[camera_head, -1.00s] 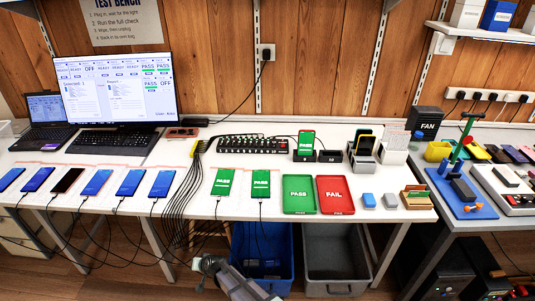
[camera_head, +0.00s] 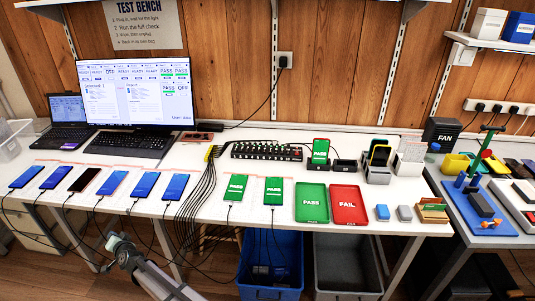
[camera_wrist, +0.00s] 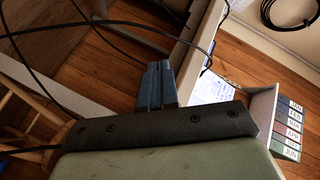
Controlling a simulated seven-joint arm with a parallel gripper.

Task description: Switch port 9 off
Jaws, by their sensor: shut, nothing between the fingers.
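The black port hub (camera_head: 265,151) lies along the back of the bench, with a row of small ports or switches and a bundle of cables at its left end. Individual switches are too small to read. The monitor (camera_head: 133,92) shows port tiles: mostly READY or PASS, with OFF on one tile in the top row and on the last tile of the lower row. My gripper (camera_head: 116,243) is at the bench's front left, below the row of phones and far from the hub. In the wrist view, its two blue fingers (camera_wrist: 155,84) are together and empty.
Several phones, including a blue one (camera_head: 145,185), lie along the bench front with cables hanging over the edge near my arm. A green tray (camera_head: 312,215) and a red tray (camera_head: 349,215) lie right of the PASS phones. A blue bin (camera_head: 270,291) stands below.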

